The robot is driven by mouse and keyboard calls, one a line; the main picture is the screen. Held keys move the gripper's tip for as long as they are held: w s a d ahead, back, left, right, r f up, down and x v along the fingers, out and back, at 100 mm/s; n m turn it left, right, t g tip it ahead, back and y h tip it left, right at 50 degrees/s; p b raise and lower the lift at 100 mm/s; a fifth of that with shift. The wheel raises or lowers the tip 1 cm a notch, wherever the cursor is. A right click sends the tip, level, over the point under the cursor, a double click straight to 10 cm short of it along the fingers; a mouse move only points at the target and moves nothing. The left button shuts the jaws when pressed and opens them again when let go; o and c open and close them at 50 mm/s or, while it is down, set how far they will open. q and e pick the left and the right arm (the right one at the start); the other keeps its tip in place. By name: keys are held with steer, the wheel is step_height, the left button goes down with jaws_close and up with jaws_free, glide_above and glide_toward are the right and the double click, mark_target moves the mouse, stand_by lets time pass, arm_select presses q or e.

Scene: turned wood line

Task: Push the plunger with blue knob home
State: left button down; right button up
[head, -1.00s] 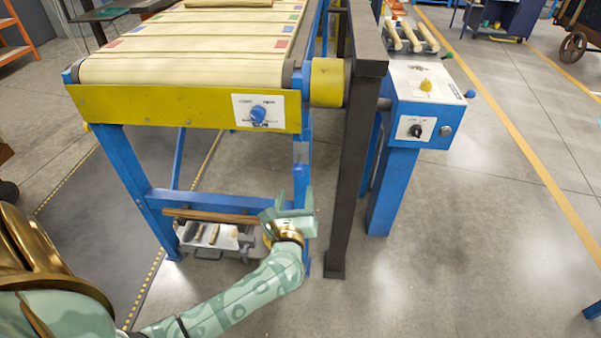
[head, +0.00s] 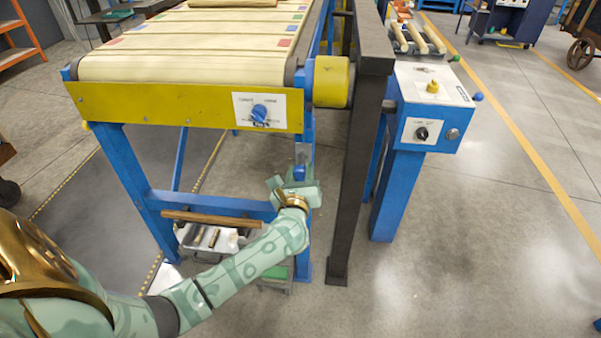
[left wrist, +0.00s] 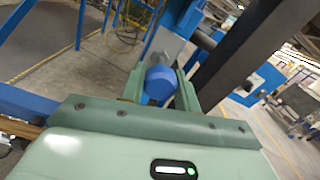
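A blue round knob (head: 299,173) sticks out below a grey box (head: 303,152) on the right front leg of the conveyor. In the left wrist view the knob (left wrist: 159,84) shows large, with the grey box (left wrist: 165,47) behind it. My left gripper (head: 297,187) is at the knob, just in front of and below it. Its two green fingers stand apart, with the knob between them in the left wrist view. I cannot tell whether they touch it. The plunger's rod is hidden behind the knob. My right gripper is not in view.
A dark post (head: 352,190) stands close to the right of my gripper. A blue control box (head: 428,112) with blue and green ball-ended levers is beyond it. A wooden bar (head: 218,216) and a tray lie below the conveyor. Floor at the right is clear.

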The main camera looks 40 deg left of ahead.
mark_target(302, 164)
arm_select(q)
steer(key=shift+b+x, duration=0.55)
steer(key=shift+x, duration=0.85)
steer(key=shift+w+a, duration=0.2)
steer(key=shift+r, duration=0.1)
steer(key=c, duration=1.4)
jaws_free()
steer(key=o, duration=0.4)
steer(key=shift+w, duration=0.1)
steer(key=shift+c, duration=0.2)
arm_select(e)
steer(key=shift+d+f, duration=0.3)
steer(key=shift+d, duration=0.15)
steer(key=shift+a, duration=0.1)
